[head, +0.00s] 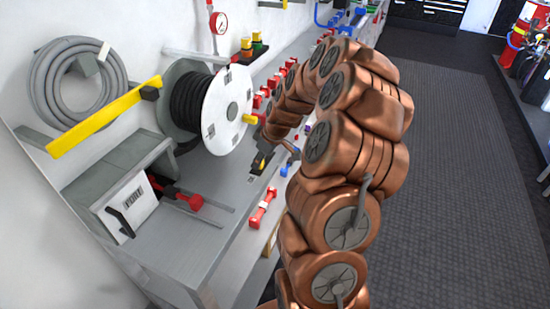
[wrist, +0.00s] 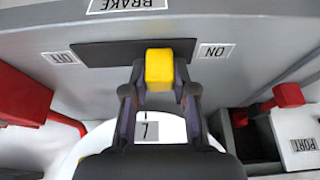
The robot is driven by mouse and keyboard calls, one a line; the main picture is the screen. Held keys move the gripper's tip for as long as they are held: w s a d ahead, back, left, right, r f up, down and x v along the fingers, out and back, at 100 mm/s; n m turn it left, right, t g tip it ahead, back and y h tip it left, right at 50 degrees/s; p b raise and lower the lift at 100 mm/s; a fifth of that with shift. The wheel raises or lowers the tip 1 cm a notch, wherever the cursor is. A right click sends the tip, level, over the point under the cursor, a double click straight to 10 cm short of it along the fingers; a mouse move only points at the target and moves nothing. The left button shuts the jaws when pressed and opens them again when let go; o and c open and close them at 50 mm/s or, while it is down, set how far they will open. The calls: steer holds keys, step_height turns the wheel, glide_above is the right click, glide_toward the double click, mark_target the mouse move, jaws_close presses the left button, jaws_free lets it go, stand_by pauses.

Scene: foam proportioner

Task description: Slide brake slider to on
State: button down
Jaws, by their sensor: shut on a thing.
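The brake slider is a yellow knob (wrist: 160,68) on a dark track plate (wrist: 105,54) under an upside-down BRAKE label (wrist: 127,4) in the wrist view. The OFF label (wrist: 63,57) is at the plate's left end and the ON label (wrist: 215,51) at its right end. The knob stands right of the plate's middle, nearer ON. My gripper (wrist: 160,78) is shut on the knob, one finger on each side. In the head view my gripper (head: 262,158) is low at the bench front by the reel; the track is hard to make out there.
A hose reel (head: 222,110) with a white disc stands on the bench beside my gripper. A red-handled PORT box (wrist: 297,142) is at the right in the wrist view, and a red part (wrist: 22,98) is at the left. Open floor (head: 455,180) lies right of my arm.

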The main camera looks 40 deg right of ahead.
steer(key=shift+s+a, duration=0.1)
steer(key=shift+a, duration=0.25)
steer(key=c, duration=1.2)
jaws_free()
steer(key=shift+a, duration=0.2)
steer(key=shift+o, duration=1.4)
steer(key=shift+d, duration=0.1)
steer(key=shift+s+d+r, duration=0.1)
steer(key=shift+r, duration=0.05)
steer(key=v, duration=1.1)
steer(key=shift+s+r, duration=0.2)
steer(key=shift+r, duration=0.15)
steer(key=shift+d, duration=0.1)
